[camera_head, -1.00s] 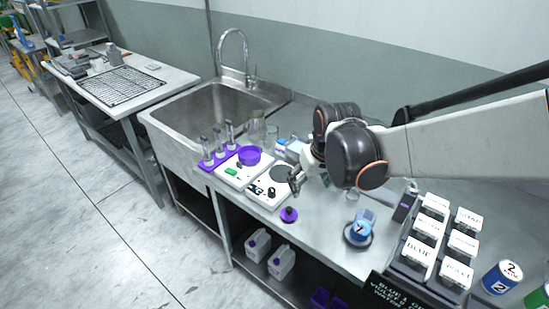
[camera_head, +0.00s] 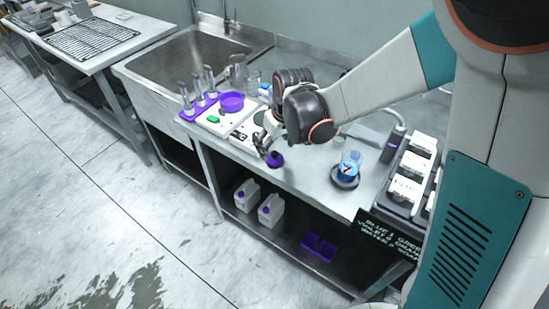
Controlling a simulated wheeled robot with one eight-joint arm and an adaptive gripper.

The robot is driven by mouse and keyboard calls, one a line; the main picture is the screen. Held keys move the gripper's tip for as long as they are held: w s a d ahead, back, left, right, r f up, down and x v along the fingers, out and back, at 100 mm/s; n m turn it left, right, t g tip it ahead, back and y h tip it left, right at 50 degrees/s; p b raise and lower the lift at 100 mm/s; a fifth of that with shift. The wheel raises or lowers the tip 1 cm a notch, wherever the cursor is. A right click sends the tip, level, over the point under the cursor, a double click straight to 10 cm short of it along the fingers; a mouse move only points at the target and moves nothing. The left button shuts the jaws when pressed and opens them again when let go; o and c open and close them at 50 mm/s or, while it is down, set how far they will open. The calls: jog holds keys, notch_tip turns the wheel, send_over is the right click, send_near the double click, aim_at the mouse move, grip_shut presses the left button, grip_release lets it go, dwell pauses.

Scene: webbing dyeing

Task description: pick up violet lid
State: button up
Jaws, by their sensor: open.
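The violet lid (camera_head: 276,160), a small round piece with a dark knob on top, lies on the steel counter near its front edge. My gripper (camera_head: 262,144) is open and reaches down just left of and behind the lid, very close to it in the picture. I cannot tell whether the fingers touch the lid. No other view shows the gap between them.
A violet dish (camera_head: 232,102) sits on a white device, beside a violet rack (camera_head: 189,113) with upright tools. The sink (camera_head: 200,60) is behind left.

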aim_at(275, 153)
jog(key=x, duration=0.1)
jog(key=b+x, duration=0.1)
jog(key=x, duration=0.1)
jog(key=b+x, duration=0.1)
jog(key=x, duration=0.1)
jog(key=shift+s+d+f, duration=0.15)
jog(key=shift+s+d, duration=0.05)
jog(key=shift+s, duration=0.05)
jog(key=c, duration=0.9)
